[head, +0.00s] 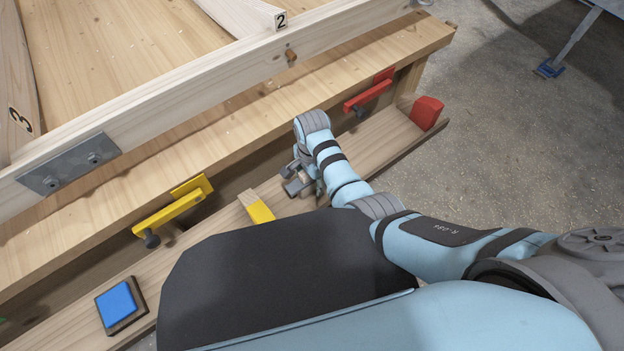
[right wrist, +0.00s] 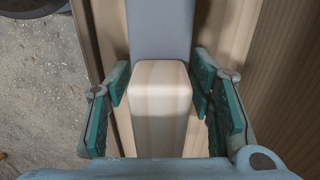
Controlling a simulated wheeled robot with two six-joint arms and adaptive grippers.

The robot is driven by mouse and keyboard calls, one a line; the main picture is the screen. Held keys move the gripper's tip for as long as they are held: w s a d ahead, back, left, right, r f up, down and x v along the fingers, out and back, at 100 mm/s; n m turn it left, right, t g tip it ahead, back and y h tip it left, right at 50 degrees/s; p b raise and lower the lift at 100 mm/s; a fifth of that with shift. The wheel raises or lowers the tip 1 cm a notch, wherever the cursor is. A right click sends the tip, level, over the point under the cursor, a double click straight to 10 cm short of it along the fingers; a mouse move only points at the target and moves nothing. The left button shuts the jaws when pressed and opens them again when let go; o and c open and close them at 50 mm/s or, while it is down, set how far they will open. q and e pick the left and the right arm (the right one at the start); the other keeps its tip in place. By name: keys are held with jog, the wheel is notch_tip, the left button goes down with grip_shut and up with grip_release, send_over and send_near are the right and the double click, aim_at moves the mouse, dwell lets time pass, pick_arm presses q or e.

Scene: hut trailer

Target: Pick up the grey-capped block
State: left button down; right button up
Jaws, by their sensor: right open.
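In the right wrist view the grey-capped block is a pale wooden block (right wrist: 159,100) with a grey cap (right wrist: 160,28) running out of the top of the picture. My right gripper (right wrist: 160,98) is open, one teal-padded finger on each side of the block, with a gap visible on the left. I cannot tell whether the right pads touch it. In the head view my right gripper (head: 297,180) is low over the narrow wooden ledge (head: 385,146), and the block is hidden by the gripper and arm there. My left gripper is not in view.
On the ledge are a yellow-ended wooden block (head: 258,207), a blue block on a dark base (head: 120,303) and a red block (head: 427,112). Yellow (head: 168,213) and red (head: 369,96) latches stick out from the bench side. Bare concrete floor (head: 470,130) lies to the right.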

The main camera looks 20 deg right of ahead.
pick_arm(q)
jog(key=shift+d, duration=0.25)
pick_arm(e)
grip_shut()
